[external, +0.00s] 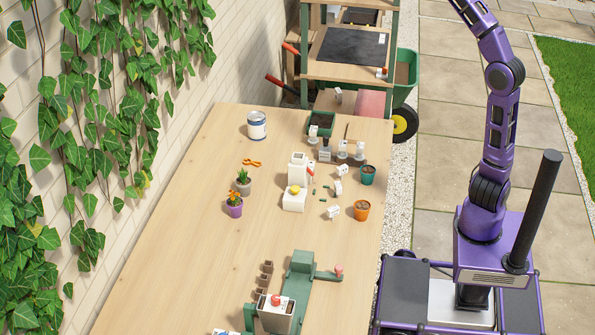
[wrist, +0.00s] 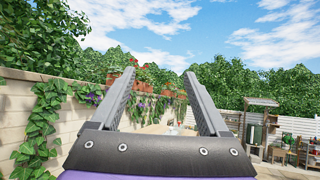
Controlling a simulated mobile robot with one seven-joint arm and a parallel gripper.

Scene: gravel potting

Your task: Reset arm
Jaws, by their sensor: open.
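My purple arm (external: 500,110) rises from its base at the right of the external view, and its upper end leaves the top of the picture. My gripper is outside the external view. In the wrist view my gripper (wrist: 160,92) shows two grey fingers wide apart with nothing between them. It is raised and faces the wall, hedge and sky, with the wooden table (wrist: 155,129) low and far between the fingers.
The wooden table (external: 185,245) holds a white-and-blue can (external: 257,125), a purple pot (external: 235,207), a teal pot (external: 367,175), an orange pot (external: 361,211) and a green device (external: 300,275). A shelf (external: 340,70) and green wheelbarrow (external: 406,75) stand behind. The ivy-covered wall (external: 120,140) is left.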

